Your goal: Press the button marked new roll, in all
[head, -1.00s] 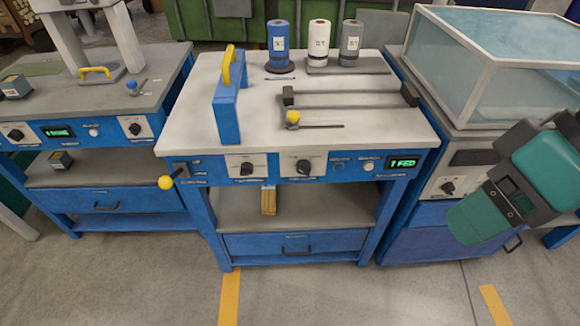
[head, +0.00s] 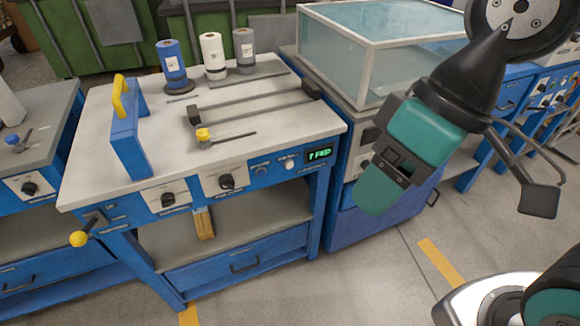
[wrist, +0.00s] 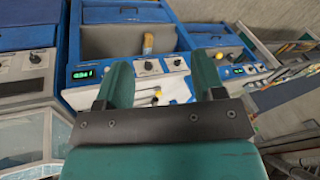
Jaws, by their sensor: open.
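The middle blue workbench (head: 215,130) has a front panel with two black dials, a blue button (head: 261,170), a white button (head: 289,164) and a lit green display (head: 319,154). The small labels are too blurred to read, so I cannot tell which button is marked new roll. My gripper (head: 377,192) hangs to the right of this panel, apart from it. In the wrist view my gripper (wrist: 162,75) shows two teal fingers spread apart with nothing between them. The panel's display (wrist: 84,74) shows there, left of the fingers.
Blue, white and grey rolls (head: 213,55) stand at the bench's back. A yellow-handled blue frame (head: 128,130) stands on its left, and a yellow-knobbed lever (head: 79,238) sticks out at the front left. A glass-topped cabinet (head: 375,50) adjoins on the right. The floor in front is clear.

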